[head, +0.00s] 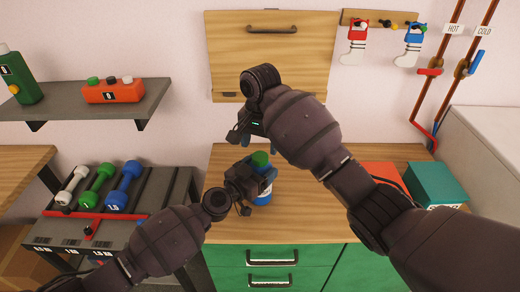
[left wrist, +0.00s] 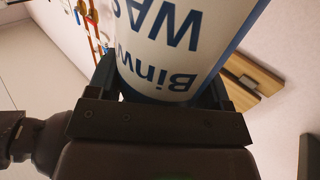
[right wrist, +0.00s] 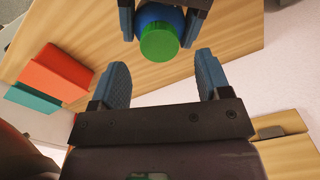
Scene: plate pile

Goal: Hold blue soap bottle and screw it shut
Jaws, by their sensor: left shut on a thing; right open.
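The blue soap bottle (head: 264,196) stands upright over the wooden counter, with a green cap (head: 260,158) on top. Whether its base touches the counter is hard to tell. My left gripper (head: 250,180) is shut around the bottle's body. In the left wrist view the bottle's white label (left wrist: 170,45) with blue letters fills the space between the fingers. My right gripper (head: 243,132) is open and empty, above and behind the cap. In the right wrist view the green cap (right wrist: 159,42) lies just beyond the open fingertips (right wrist: 163,70), apart from them. How tightly the cap sits cannot be seen.
An orange box (head: 382,174) and a teal box (head: 436,184) stand on the counter's right side, partly behind my right arm. Dumbbells (head: 98,184) rest on a rack at left. A wooden cabinet door (head: 270,50) is on the wall behind. The counter front (head: 290,228) is clear.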

